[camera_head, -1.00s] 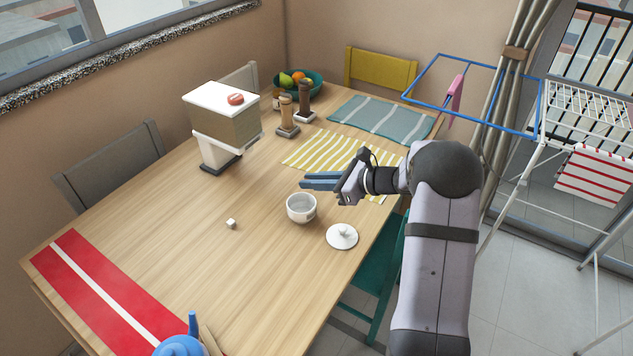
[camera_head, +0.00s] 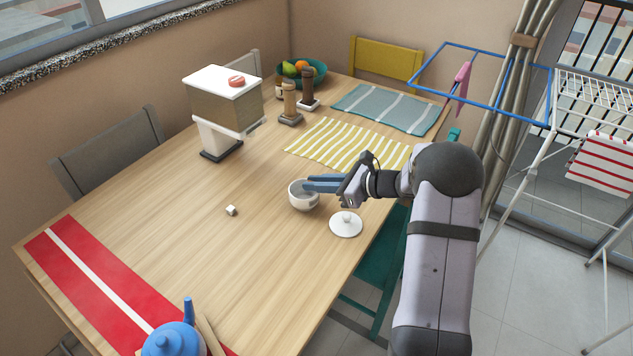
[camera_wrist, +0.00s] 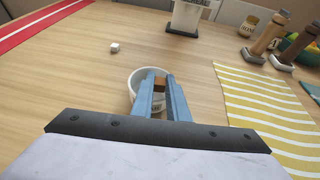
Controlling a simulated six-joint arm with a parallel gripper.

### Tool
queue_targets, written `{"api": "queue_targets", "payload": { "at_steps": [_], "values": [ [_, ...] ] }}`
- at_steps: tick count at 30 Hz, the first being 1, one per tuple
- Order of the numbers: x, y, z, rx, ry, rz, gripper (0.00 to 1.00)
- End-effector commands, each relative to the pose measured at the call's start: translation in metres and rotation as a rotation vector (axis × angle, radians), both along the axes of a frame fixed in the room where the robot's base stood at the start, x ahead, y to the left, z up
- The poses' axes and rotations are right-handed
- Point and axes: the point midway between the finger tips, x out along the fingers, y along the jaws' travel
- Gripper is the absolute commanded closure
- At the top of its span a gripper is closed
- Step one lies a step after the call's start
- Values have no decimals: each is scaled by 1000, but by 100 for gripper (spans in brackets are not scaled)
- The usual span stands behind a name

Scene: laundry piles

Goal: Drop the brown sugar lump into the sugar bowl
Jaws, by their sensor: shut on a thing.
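In the wrist view, my gripper (camera_wrist: 160,84) is shut on the brown sugar lump (camera_wrist: 160,86), which sits between the fingertips over the bowl's opening. The bowl's rim (camera_wrist: 134,78) shows around the fingers in that view. I cannot tell how high the lump is above the bowl's floor. The lump is hidden in the head view.
A white sugar lump (camera_head: 231,210) lies on the table left of the bowl. A blue teapot (camera_head: 172,340) stands at the front, by a red runner (camera_head: 90,285). A striped yellow mat (camera_head: 345,145) and a dispenser (camera_head: 222,105) are behind. The table's left middle is clear.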

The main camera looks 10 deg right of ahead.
Motion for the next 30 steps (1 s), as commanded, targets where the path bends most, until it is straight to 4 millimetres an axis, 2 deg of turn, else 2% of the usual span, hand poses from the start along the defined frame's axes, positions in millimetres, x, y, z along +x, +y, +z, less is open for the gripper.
{"api": "queue_targets", "payload": {
  "at_steps": [7, 8, 9, 10, 22, 30],
  "values": [
    [0, 0, 0, -1, -1, 0, 100],
    [0, 0, 0, -1, -1, 0, 79],
    [0, 0, 0, -1, -1, 0, 69],
    [0, 0, 0, -1, -1, 0, 64],
    [-2, -4, 2, 0, -2, -1, 64],
    [-21, -27, 14, -1, -2, -2, 64]
  ]
}}
